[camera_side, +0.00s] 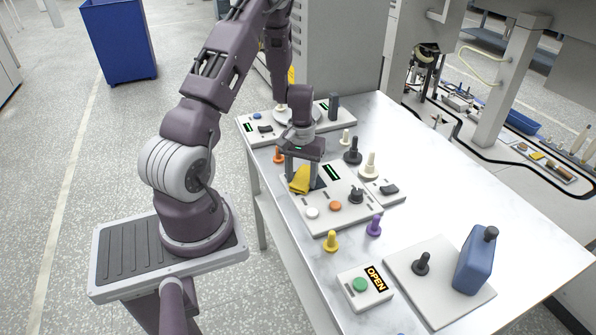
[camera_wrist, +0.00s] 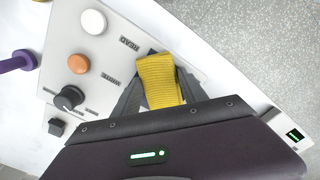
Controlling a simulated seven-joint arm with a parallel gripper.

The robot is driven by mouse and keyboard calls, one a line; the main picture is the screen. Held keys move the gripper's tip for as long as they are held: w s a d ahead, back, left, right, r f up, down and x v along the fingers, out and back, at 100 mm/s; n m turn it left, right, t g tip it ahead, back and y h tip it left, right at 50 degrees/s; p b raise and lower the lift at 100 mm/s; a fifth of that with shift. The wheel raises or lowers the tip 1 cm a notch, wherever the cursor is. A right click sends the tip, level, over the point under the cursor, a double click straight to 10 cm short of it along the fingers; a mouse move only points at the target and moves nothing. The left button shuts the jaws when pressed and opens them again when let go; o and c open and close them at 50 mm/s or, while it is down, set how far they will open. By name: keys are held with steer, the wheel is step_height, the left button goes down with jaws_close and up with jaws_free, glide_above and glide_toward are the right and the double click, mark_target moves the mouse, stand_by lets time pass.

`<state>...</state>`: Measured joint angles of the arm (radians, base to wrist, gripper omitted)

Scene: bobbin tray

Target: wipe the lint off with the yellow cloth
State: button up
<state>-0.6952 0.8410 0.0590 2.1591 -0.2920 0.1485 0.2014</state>
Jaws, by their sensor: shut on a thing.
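The yellow cloth (camera_side: 299,181) is held in my gripper (camera_side: 304,174), low over the left part of a pale control panel (camera_side: 325,225). In the wrist view the folded yellow cloth (camera_wrist: 161,82) lies between the two dark fingers, near the panel's READ label. My gripper is shut on it. I cannot tell whether the cloth touches the panel. I cannot make out any lint in either view; the cloth and fingers hide part of the panel.
The panel has a white button (camera_side: 312,212), an orange button (camera_side: 335,206) and a dark knob (camera_side: 356,195). Several bobbins stand around, including a yellow one (camera_side: 331,241) and a purple one (camera_side: 374,226). A blue bottle (camera_side: 474,262) stands front right.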

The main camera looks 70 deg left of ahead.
steer(key=shift+d, duration=1.25)
steer(key=shift+r, duration=4.2)
